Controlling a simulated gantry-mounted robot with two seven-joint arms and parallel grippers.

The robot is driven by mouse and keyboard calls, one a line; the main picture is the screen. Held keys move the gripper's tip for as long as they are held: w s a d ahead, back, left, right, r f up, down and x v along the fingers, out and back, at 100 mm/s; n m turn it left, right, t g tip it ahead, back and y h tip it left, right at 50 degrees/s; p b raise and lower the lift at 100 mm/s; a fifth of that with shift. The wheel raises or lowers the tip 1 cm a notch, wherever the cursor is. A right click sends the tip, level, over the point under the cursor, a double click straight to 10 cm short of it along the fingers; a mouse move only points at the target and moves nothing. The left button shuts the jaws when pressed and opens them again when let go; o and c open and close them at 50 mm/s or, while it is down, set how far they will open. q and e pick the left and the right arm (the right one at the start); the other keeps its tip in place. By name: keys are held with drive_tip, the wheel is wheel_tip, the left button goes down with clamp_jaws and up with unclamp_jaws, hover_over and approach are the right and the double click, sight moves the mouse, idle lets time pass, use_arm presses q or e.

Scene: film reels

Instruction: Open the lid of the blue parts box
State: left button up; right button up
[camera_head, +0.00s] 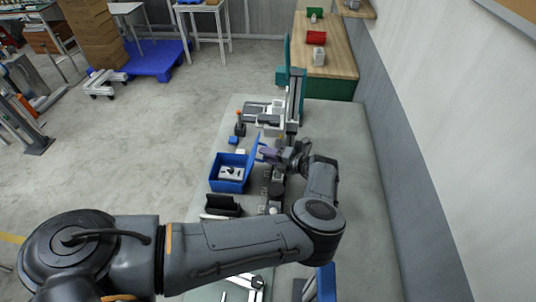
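The blue parts box (214,185) stands on the grey table, left of my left gripper. Small light-coloured parts show inside it. Its blue lid (254,150) stands raised and steeply tilted along the box's right side, so the box is open at the top. My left gripper (266,154) is at the right of the lid, its fingers pointing left toward it. The fingertips are very close to the lid; I cannot tell whether they touch it or whether they are open or shut. My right gripper is not in view.
A black open holder (222,205) stands in front of the box. A device with a dark upright column (295,98) stands behind my gripper. A small blue block (233,140) lies behind the box. The table's right side (365,200) is clear, with a wall beyond.

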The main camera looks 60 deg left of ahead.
use_arm(q)
drive_tip(key=shift+a, duration=0.1)
drive_tip(key=shift+c, duration=0.3)
clamp_jaws()
idle(1.2)
